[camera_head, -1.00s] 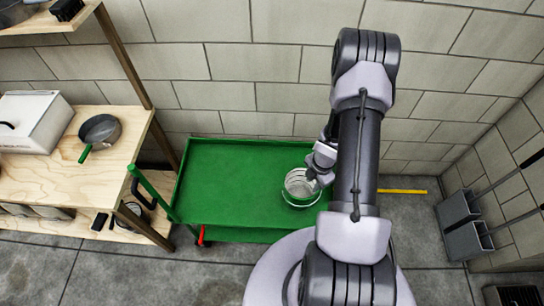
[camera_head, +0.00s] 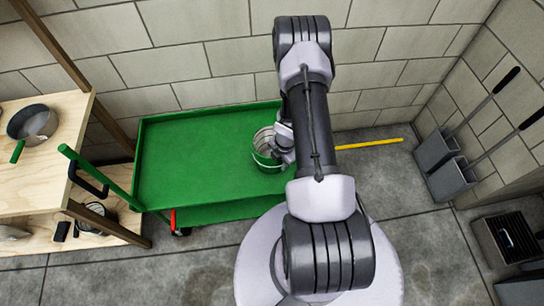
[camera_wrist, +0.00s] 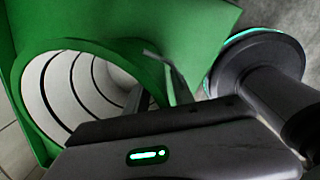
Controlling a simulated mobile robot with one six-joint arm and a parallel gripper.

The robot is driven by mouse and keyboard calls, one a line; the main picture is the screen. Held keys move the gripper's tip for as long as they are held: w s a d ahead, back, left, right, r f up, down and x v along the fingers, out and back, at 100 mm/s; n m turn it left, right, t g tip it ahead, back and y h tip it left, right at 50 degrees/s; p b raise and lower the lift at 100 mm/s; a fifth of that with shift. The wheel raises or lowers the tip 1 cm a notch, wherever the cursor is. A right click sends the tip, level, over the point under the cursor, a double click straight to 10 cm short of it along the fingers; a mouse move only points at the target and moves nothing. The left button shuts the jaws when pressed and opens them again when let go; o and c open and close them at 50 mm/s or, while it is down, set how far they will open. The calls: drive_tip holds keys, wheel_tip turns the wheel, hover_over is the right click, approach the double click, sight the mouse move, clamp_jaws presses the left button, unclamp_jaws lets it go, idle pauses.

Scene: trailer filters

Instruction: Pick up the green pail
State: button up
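The green pail (camera_head: 264,148) has a pale ribbed inside and a green rim. It is at the right end of the green cart top (camera_head: 205,160). In the wrist view the pail (camera_wrist: 75,95) is close up at the left, its mouth facing the camera. My gripper (camera_head: 281,150) is at the pail's right side, touching or very near its wall. The wrist view shows my gripper's body along the bottom edge.
A wooden shelf (camera_head: 75,115) with a dark pan (camera_head: 32,123) stands at the left. The cart's green handle (camera_head: 95,180) is beside it. A block wall is close behind. A yellow strip (camera_head: 370,144) lies on the floor, and grey long-handled dustpans (camera_head: 452,168) stand at the right.

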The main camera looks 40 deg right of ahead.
drive_tip(key=shift+r, duration=0.15)
clamp_jaws()
idle(1.2)
